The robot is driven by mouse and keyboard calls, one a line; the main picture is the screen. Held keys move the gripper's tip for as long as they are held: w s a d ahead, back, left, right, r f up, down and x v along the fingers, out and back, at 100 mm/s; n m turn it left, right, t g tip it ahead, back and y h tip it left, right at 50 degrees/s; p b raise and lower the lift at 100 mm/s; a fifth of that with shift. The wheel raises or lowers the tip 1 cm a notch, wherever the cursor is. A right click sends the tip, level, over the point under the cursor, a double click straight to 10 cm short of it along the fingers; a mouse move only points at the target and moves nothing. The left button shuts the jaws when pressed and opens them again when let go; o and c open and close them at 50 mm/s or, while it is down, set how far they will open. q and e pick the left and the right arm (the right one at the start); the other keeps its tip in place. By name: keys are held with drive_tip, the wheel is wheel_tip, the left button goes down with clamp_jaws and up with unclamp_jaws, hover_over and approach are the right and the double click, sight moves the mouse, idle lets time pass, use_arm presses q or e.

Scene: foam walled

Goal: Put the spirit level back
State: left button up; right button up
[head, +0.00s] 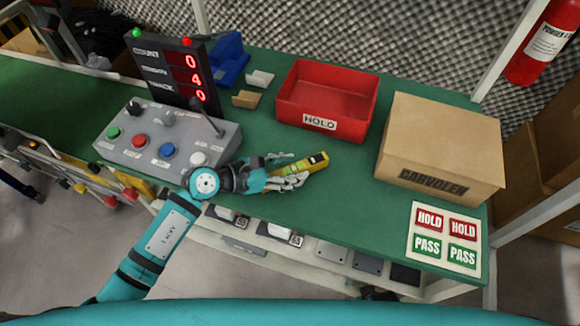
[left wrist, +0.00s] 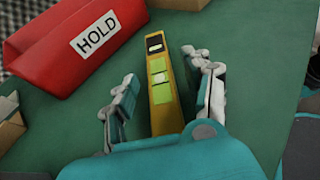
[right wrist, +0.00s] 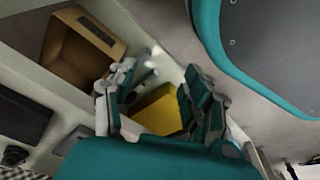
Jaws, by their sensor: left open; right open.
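The yellow spirit level (head: 312,163) with green vials lies on the green bench top, in front of the red HOLD bin. In the left wrist view the level (left wrist: 159,85) runs lengthwise between the two fingers of my left gripper (left wrist: 166,78). A gap shows on both sides, so the fingers are around it but not closed on it. Its near end is hidden by the hand. In the head view my left gripper (head: 292,170) reaches in from the left. My right gripper (right wrist: 158,88) is open and low, away from the bench top.
The red HOLD bin (head: 325,97) stands behind the level, a cardboard box (head: 440,150) to the right. A grey control box (head: 165,140) is left. A HOLD/PASS card (head: 444,238) lies front right. A yellow object (right wrist: 160,110) shows beyond my right fingers, apparently not held.

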use_arm(q)
drive_tip(key=shift+r, duration=0.15)
drive_tip(key=v, duration=1.1)
drive_tip(key=shift+s+a+r, duration=0.1)
drive_tip(key=shift+s+a, duration=0.15)
drive_tip(key=shift+a, duration=0.15)
use_arm(e)
drive_tip(key=shift+s+f, duration=0.4)
drive_tip(key=shift+f, duration=0.2)
drive_tip(key=shift+s, duration=0.15)
